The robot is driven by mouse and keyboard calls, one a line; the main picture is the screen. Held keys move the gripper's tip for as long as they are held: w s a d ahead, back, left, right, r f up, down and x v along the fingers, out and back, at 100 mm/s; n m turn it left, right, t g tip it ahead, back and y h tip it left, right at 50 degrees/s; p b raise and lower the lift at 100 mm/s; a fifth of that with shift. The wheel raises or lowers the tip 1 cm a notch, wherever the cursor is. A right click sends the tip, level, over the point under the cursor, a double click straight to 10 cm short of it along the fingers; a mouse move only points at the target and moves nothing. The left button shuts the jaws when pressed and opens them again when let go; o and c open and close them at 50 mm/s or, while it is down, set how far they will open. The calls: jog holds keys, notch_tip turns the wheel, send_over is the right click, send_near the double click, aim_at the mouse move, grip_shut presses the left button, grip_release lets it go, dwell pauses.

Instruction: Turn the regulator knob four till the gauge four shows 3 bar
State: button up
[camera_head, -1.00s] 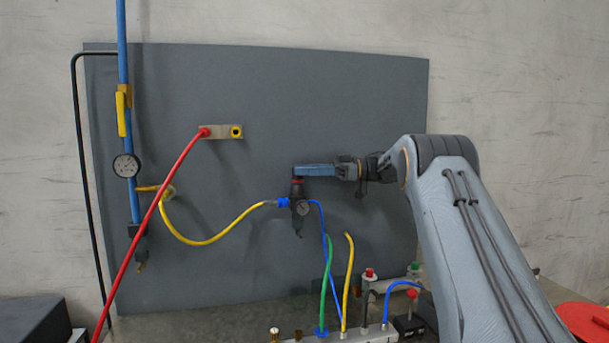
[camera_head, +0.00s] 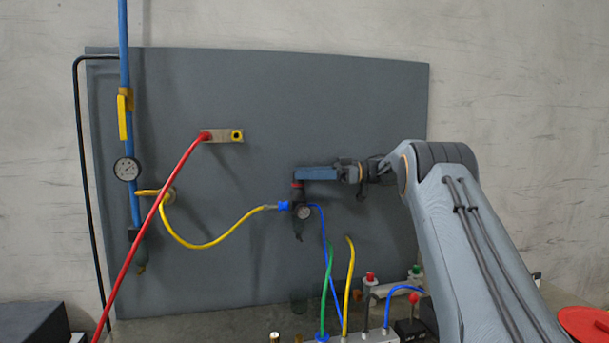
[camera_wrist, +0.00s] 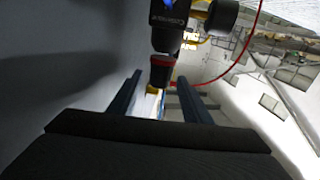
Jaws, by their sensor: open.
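The dark regulator (camera_head: 297,197) hangs on the grey panel, between a yellow hose on its left and a blue hose on its right. A red ring shows at its top, where the knob (camera_wrist: 161,72) is. Its small round gauge (camera_head: 303,212) has a white face; its reading is too small to tell. My gripper (camera_head: 297,174) reaches in from the right at the regulator's top. In the wrist view, my gripper (camera_wrist: 160,77) is open, with the knob between or just beyond its blue fingertips. I cannot tell whether either finger touches it.
A larger gauge (camera_head: 127,169) sits on the blue pipe (camera_head: 125,75) at left. A red hose (camera_head: 150,220) slants across the panel's left side. Below the regulator, a manifold carries green, yellow and blue hoses (camera_head: 325,295). The panel above my gripper is clear.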

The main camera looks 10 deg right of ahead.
jog(key=s+d+b, duration=0.1)
jog(key=d+b, duration=0.2)
jog(key=d, duration=0.4)
jog(key=shift+d, duration=0.25)
jog(key=shift+s, duration=0.15)
